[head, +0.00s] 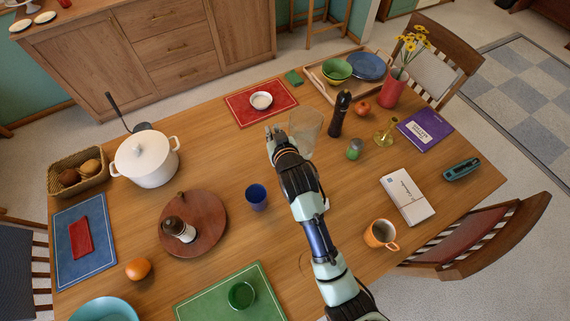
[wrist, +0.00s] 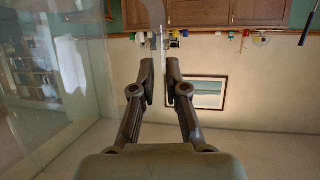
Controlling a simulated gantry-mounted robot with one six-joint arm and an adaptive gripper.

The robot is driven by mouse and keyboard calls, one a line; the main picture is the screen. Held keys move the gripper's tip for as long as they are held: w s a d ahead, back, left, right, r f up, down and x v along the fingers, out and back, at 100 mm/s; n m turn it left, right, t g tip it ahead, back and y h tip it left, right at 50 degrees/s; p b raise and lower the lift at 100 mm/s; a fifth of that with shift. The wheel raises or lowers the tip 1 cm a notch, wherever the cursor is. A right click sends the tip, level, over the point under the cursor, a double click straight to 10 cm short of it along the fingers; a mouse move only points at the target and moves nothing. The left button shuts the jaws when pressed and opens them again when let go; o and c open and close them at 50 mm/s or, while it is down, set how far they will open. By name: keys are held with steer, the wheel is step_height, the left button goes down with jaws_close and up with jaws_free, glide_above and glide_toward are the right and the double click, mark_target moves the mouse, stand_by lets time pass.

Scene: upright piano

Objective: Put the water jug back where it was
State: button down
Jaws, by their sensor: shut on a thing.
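The water jug (head: 307,124) is clear and see-through, near the middle of the table just right of my gripper (head: 274,134) in the head view. In the wrist view the jug (wrist: 58,70) fills the left side as a large transparent wall. My gripper (wrist: 160,76) has its fingers close together there, with a thin clear strip between the tips, which looks like part of the jug's handle. It is shut on the jug. I cannot tell whether the jug's base touches the table; the lower part is partly hidden by my wrist.
A black pepper mill (head: 339,114) and a green-topped shaker (head: 354,149) stand right of the jug. A red mat with a white bowl (head: 261,100) lies behind. A blue cup (head: 257,197) stands left of my arm, and an orange mug (head: 381,234) to its right.

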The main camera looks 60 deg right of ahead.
step_height(320, 180, down, 15)
steer(key=b, duration=0.2)
steer(key=shift+f, duration=0.15)
steer(key=shift+f+b, duration=0.25)
steer(key=shift+b, duration=0.15)
steer(key=c, duration=1.2)
jaws_free()
steer(key=p+v, duration=0.2)
steer(key=v, duration=1)
steer(key=shift+r, duration=0.2)
